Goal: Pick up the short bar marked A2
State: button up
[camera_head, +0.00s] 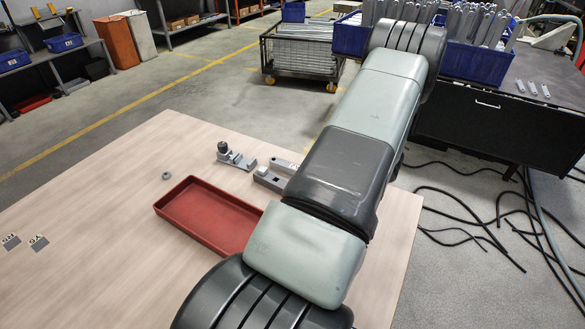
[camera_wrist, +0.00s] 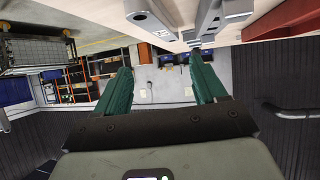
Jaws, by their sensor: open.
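I cannot read A2 on either one, so I cannot tell which is the short bar. Grey bar-like parts (camera_wrist: 207,20) also show at the top of the wrist view. My gripper (camera_wrist: 160,63) is open, with green fingers apart and nothing between them. It appears away from the parts. In the head view my arm hides it.
A red tray (camera_head: 163,206) lies left of my arm. Behind it are a grey bracket with a dark knob (camera_head: 223,149) and a small ring (camera_head: 166,176). The left of the table is largely clear.

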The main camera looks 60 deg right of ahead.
aim_at(295, 169)
jog(key=shift+s+a+f, duration=0.2)
jog(key=shift+s+f, duration=0.25)
jog(key=shift+w+f, duration=0.15)
jog(key=x, duration=1)
jog(key=shift+d+f, duration=0.1)
jog(key=shift+d, duration=0.05)
grip_shut()
